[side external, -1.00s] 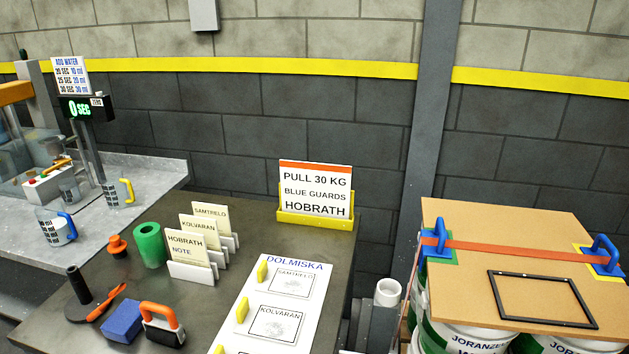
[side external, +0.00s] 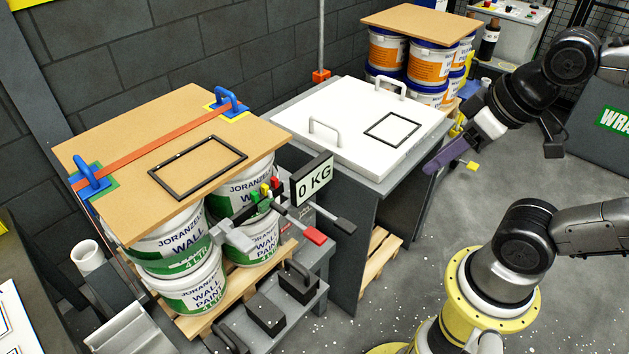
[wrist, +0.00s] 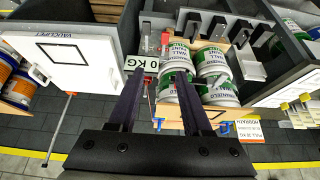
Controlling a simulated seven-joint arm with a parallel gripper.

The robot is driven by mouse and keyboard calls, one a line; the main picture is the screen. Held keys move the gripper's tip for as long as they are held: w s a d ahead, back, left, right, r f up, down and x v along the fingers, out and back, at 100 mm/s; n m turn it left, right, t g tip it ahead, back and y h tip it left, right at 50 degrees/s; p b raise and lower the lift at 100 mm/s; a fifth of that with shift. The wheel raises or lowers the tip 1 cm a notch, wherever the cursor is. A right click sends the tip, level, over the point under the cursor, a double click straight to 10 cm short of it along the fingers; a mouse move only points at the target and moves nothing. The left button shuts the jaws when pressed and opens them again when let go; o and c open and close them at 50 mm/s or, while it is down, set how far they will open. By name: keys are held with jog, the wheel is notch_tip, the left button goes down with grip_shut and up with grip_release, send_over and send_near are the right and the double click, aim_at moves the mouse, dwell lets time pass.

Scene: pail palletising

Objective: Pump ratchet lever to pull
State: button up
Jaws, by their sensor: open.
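The ratchet unit stands at the right side of the paint pail stack, with a grey lever ending in a red grip (side external: 314,236) and another with a black grip (side external: 344,226). Its display (side external: 312,180) reads 0 KG and also shows in the wrist view (wrist: 146,63). An orange strap (side external: 155,140) crosses the brown board (side external: 125,125), passing blue guards (side external: 228,98) and (side external: 90,178) at two edges. My gripper (wrist: 158,88) is open and empty. In the side view its purple finger (side external: 446,156) hangs right of the white-topped table, well apart from the levers.
A white panel (side external: 340,135) with two handles and a black frame lies on the grey table between my gripper and the ratchet. Orange-labelled pails (side external: 388,52) stand behind. Black-handled blocks (side external: 266,312) sit on a low front bench. Open floor lies at front right.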

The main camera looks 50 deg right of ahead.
dwell(0.3)
jog(key=shift+w+r, duration=0.1)
jog(key=shift+w, duration=0.05)
jog(key=c, duration=0.4)
jog(key=w+r+t, duration=0.1)
jog(key=w+r, duration=0.1)
jog(key=shift+w+m, duration=0.3)
jog(key=shift+m, duration=0.1)
grip_shut()
jog(key=w+d+f+m+g, duration=0.1)
jog(key=w+f, duration=0.2)
jog(key=w, duration=0.5)
jog(key=w+d+f+m+g, duration=0.1)
jog(key=w+f+m, duration=0.15)
jog(key=w, duration=0.55)
jog(key=w+d+f+g, duration=0.1)
jog(key=d+f+g, duration=0.1)
jog(key=f, duration=1)
jog(key=w+d+f+m+g, duration=0.1)
jog(key=w+d+f+g, duration=0.1)
jog(key=f, duration=1)
jog(key=shift+d+f+g+y, duration=0.15)
jog(key=shift+f+g+y, duration=0.15)
jog(key=shift+g, duration=0.5)
